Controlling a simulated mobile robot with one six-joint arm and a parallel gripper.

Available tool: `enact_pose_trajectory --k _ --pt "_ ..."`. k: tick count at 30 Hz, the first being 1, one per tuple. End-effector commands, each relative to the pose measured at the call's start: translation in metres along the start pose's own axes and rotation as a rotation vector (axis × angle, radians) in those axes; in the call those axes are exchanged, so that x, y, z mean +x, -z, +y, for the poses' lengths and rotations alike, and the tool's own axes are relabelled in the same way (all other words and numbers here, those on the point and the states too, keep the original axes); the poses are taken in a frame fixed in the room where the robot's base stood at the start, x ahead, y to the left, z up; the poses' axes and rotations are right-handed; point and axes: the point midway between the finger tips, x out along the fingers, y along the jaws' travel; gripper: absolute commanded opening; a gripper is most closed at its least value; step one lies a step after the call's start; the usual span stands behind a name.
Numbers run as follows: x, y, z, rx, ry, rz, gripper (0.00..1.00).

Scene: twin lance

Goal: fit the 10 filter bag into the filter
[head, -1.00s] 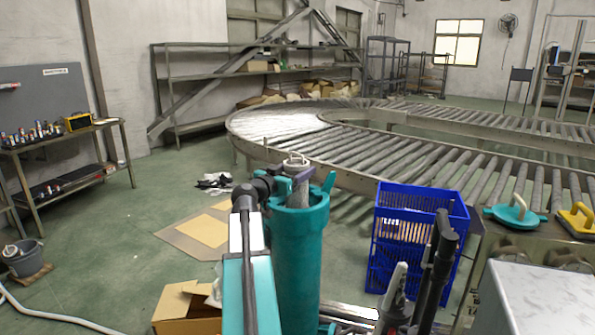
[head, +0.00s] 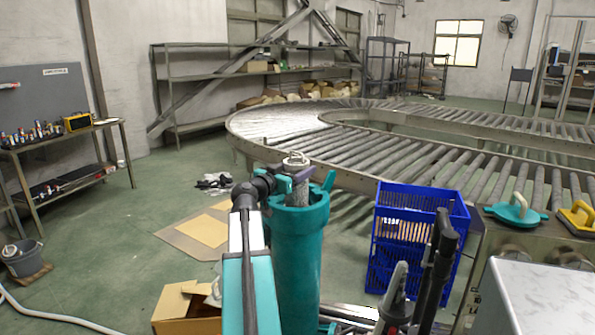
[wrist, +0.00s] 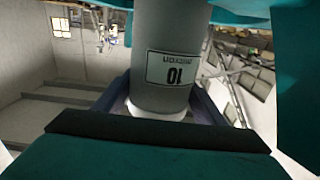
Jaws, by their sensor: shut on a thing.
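The 10 filter bag (head: 299,190) is a grey cylinder with a pale ring at its top. It stands roughly upright at the mouth of the teal filter housing (head: 297,265); its lower end is hidden by the housing. The wrist view shows the bag (wrist: 170,60) upside down, with its "10 micron" label and a white collar. My gripper (head: 289,179) is shut on the bag just below the ring, above the housing rim. In the wrist view the dark jaws of my gripper (wrist: 158,108) flank the collar. How deep the bag sits cannot be told.
A blue crate (head: 418,235) stands right of the housing. A cardboard box (head: 185,308) lies at its lower left. A roller conveyor (head: 400,160) curves behind. Teal and yellow handled tools (head: 516,212) rest on a bench at the right. Floor at the left is mostly open.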

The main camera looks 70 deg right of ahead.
Motion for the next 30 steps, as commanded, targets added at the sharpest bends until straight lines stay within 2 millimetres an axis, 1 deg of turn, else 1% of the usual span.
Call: enact_pose_trajectory --k 30 --pt "0.000 0.028 0.000 0.001 0.000 0.001 0.26"
